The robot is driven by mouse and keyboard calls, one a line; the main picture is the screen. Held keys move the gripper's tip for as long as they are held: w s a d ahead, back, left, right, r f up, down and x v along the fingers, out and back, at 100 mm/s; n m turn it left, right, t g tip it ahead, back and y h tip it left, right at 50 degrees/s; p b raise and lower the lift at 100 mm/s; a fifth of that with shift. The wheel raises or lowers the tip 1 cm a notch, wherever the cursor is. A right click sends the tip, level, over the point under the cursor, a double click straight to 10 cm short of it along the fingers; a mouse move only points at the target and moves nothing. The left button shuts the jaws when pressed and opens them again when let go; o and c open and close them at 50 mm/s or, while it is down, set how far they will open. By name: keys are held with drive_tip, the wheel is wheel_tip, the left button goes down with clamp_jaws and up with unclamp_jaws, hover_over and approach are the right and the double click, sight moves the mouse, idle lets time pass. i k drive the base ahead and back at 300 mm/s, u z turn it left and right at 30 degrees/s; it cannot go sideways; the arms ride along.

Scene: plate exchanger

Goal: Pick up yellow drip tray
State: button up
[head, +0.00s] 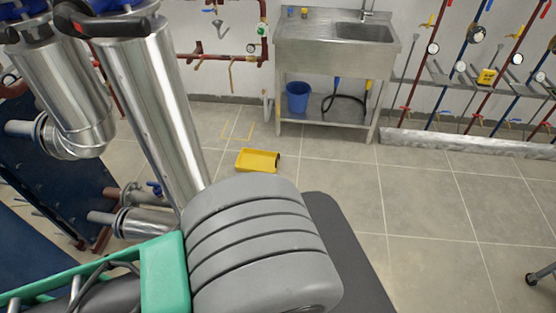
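The yellow drip tray (257,160) lies on the tiled floor in the head view, a little left of the sink unit and in front of it. It is shallow and rectangular, with a dark spot at its right end. Nothing is seen holding it. My own grey and green arm parts fill the lower middle of the view, nearer than the tray. My gripper is not in view.
A steel sink table (300,42) stands against the back wall, with a blue bucket (297,98) on its lower shelf. Large silver insulated pipes (152,110) rise at the left beside blue plate equipment (35,180). Red and blue pipes with gauges line the right wall.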

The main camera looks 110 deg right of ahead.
sight(249, 160)
drive_tip(key=k, duration=0.45)
drive_tip(key=z, duration=4.05)
drive_tip(key=i, duration=3)
drive_tip(key=u, duration=3.7)
